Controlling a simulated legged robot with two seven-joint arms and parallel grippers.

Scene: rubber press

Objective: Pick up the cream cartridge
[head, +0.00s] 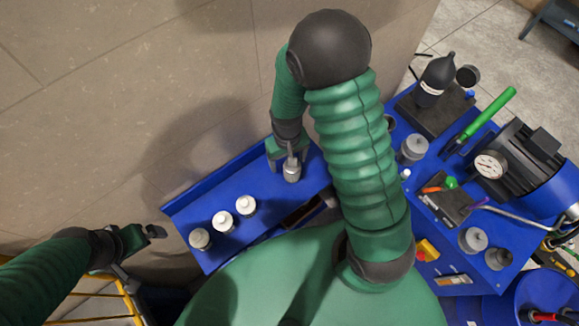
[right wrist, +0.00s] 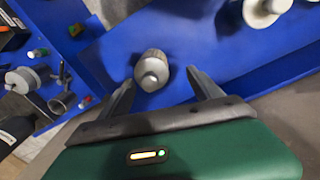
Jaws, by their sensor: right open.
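A pale cream-grey cartridge (head: 291,172) stands on the blue bench below my right gripper (head: 287,158). In the right wrist view this cartridge (right wrist: 151,72) shows end-on between the two spread fingers of my right gripper (right wrist: 160,77), with gaps at both sides. The fingers are open and hold nothing; whether they reach down to its height is unclear. Three similar pale cartridges (head: 199,238), (head: 222,221), (head: 245,205) stand in a row to the left. My left gripper (head: 150,234) hangs off the bench's left end; its finger opening is unclear.
The blue bench has a raised back edge (head: 215,176) along the wall. At the right, a second blue surface carries a black bottle (head: 435,80), a green-handled tool (head: 490,112), a pressure gauge (head: 490,164) and grey cylinders (head: 473,240). Bare bench lies around the nearest cartridge.

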